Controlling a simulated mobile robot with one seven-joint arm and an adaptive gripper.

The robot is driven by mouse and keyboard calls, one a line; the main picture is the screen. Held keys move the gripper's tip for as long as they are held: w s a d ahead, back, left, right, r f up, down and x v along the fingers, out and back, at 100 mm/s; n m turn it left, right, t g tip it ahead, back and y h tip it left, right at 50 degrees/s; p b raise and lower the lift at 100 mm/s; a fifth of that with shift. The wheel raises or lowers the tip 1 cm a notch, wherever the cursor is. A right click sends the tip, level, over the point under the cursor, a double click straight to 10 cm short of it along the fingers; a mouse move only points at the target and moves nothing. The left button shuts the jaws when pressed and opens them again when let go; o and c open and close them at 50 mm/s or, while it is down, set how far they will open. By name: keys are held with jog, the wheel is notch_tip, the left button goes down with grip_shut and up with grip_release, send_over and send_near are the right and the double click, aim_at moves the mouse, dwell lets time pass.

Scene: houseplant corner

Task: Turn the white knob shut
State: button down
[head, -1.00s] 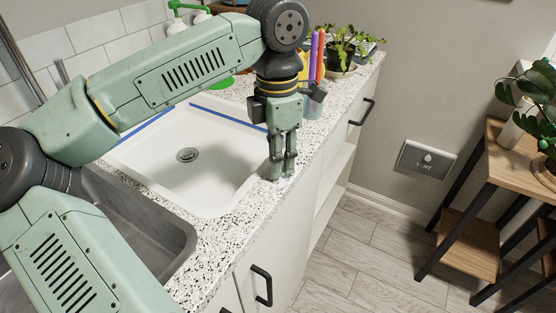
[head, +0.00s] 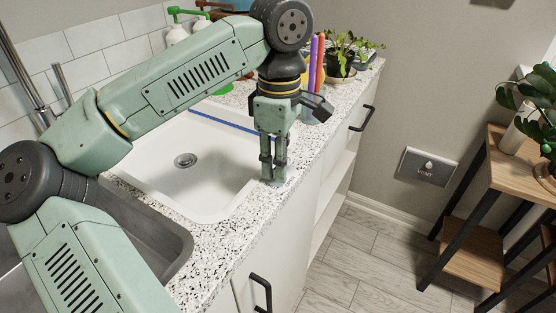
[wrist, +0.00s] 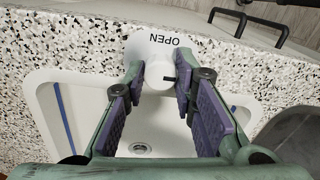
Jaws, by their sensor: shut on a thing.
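A white knob (wrist: 157,76) sits between my fingertips in the wrist view, with a small black pointer mark on its right side. Beneath it is a round white plate (wrist: 143,45) with the word OPEN, upside down in this view; the rest of the plate's face is hidden by the knob and fingers. My gripper (wrist: 159,77) is shut on the knob, one finger on each side. In the head view my gripper (head: 273,176) points down at the counter strip beside the white sink, and it hides the knob there.
The white sink (head: 205,195) lies left of my gripper, with a drain inside. A cup with pens (head: 313,105) and potted plants (head: 343,62) stand behind on the speckled counter (head: 215,252). A wall plate marked VENT (head: 427,168) and a wooden plant stand (head: 474,255) are at right.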

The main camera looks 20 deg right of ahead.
dwell(0.3)
jog(key=c, duration=1.3)
grip_release()
notch_tip(320, 180, up, 12)
jog(key=shift+w+d, duration=0.1)
jog(key=shift+w, duration=0.05)
